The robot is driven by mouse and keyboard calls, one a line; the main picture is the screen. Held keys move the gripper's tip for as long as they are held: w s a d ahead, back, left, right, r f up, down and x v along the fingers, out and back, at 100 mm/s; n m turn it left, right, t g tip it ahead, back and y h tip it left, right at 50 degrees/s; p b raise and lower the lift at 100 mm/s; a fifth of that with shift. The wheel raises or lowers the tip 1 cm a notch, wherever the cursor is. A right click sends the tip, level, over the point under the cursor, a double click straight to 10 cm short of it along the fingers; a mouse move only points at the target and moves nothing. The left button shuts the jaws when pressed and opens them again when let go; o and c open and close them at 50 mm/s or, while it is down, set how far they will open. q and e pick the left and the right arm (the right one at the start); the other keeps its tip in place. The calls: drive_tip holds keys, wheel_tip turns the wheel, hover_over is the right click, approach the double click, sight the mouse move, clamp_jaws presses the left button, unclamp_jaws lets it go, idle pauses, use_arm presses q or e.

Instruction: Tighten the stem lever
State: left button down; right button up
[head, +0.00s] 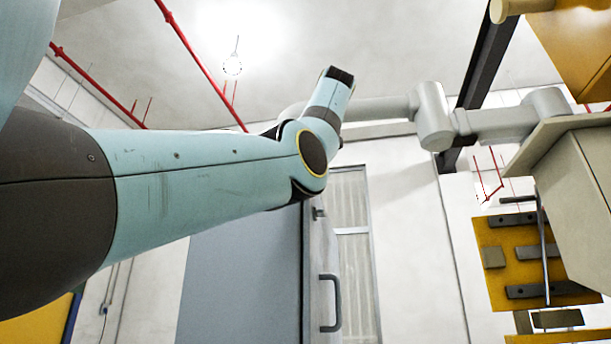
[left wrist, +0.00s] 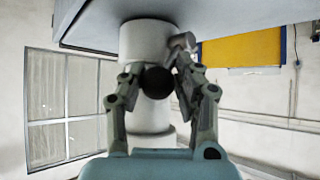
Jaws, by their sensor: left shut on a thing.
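In the left wrist view, my left gripper (left wrist: 158,70) is shut around a dark round knob (left wrist: 157,83), with one finger on each side. I take the knob to be the end of the stem lever. A short grey piece (left wrist: 183,42) sticks out just above the right finger, and I cannot tell how it joins the knob. A thick white upright cylinder (left wrist: 147,38) stands behind the knob and reaches below it. In the head view, my light blue left arm crosses from the left, and its gripper cannot be made out. My right gripper is in neither view.
In the head view, a grey jointed pipe-like arm (head: 433,115) runs behind my wrist to a beige cabinet (head: 585,190) at the right. A yellow tool panel (head: 515,255) hangs below. In the wrist view, a flat grey panel (left wrist: 240,22) overhangs the cylinder.

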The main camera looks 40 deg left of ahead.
use_arm(q)
drive_tip(key=shift+s+a+t+h, duration=0.1)
drive_tip(key=shift+a+t+h, duration=0.1)
drive_tip(key=shift+t+h, duration=0.15)
drive_tip(key=shift+s+a+r+n+h, duration=0.15)
drive_tip(key=shift+n+h, duration=0.15)
drive_tip(key=shift+h, duration=0.25)
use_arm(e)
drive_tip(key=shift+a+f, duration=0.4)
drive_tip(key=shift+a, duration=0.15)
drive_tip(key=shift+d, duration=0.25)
use_arm(q)
drive_tip(key=c, duration=1.3)
unclamp_jaws()
drive_tip(key=o, duration=0.4)
drive_tip(key=shift+w, duration=0.3)
drive_tip(key=shift+c, duration=0.2)
drive_tip(key=shift+s, duration=0.1)
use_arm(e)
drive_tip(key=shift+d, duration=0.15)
use_arm(q)
drive_tip(key=shift+s+r, duration=0.1)
